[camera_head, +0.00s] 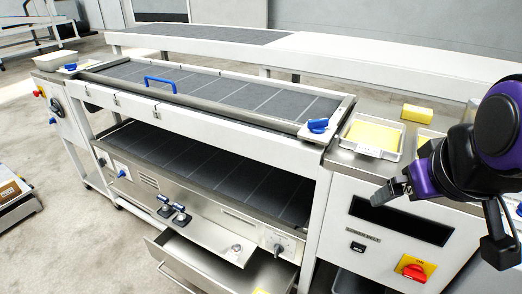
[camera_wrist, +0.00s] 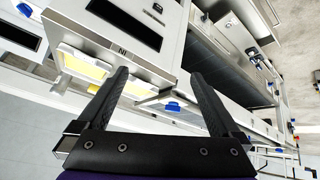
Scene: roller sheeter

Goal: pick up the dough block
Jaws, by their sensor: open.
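A small yellow block (camera_head: 417,113) lies on the steel top at the right in the head view, behind two trays; it may be the dough block. A white tray (camera_head: 345,142) holds a flat yellow slab, and a second tray (camera_head: 426,133) with yellow in it is partly hidden by my arm. My gripper (camera_head: 392,191) is in front of and below the trays, apart from them. In the wrist view, my gripper (camera_wrist: 160,85) has its fingers spread with nothing between them. Yellow in a tray (camera_wrist: 85,66) shows beyond the left finger.
The roller sheeter's dark belt (camera_head: 225,88) runs left of the trays, with a blue handle (camera_head: 160,84) and a blue knob (camera_head: 318,125). A drawer (camera_head: 215,262) stands open below. A red switch (camera_head: 414,271) sits on the right cabinet front.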

